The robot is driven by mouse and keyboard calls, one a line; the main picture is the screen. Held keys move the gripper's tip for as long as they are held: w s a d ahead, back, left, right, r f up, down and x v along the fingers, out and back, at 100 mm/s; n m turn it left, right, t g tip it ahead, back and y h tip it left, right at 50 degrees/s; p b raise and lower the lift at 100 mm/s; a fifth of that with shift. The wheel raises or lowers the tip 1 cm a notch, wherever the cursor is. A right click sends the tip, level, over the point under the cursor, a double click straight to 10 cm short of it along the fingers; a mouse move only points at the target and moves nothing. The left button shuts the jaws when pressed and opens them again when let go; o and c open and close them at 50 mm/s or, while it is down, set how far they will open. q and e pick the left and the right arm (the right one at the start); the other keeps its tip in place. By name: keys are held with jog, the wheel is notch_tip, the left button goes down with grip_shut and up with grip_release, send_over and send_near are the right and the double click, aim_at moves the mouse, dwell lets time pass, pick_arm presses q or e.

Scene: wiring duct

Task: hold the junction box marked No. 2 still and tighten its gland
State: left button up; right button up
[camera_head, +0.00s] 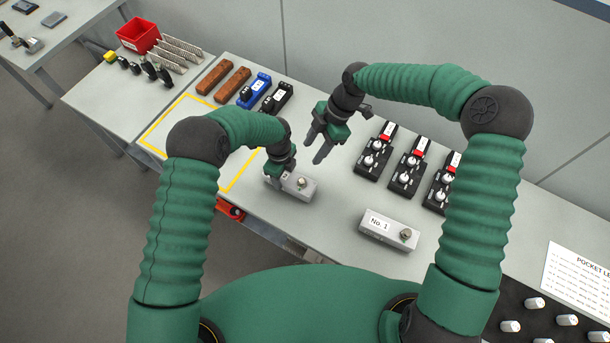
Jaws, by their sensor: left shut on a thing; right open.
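A grey junction box (306,194) lies on the table near its front edge. Its label is mostly covered by my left gripper, so I cannot read the number. Its gland (302,182) shows on top, towards the right end. My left gripper (274,183) is shut on the left end of this box. My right gripper (316,147) is open and empty, in the air behind the held box and apart from it. A second grey box, marked No. 1 (373,232), lies further right with its own gland (405,233) and is untouched.
Several black switch units with red parts (409,173) stand behind box No. 1. Blue (255,90) and black (277,98) tools and brown blocks (214,77) lie at the back left, near a yellow outlined area (165,110). Table between the boxes is clear.

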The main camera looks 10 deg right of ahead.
aim_at(304, 179)
jog(key=shift+n+g, duration=0.4)
jog(key=shift+n, duration=0.4)
jog(key=x, duration=0.4)
jog(key=d+x, duration=0.1)
jog(key=x, duration=0.7)
jog(key=shift+s+d+f, duration=0.2)
jog(key=shift+s+f, duration=0.1)
jog(key=shift+s, duration=0.15)
grip_shut()
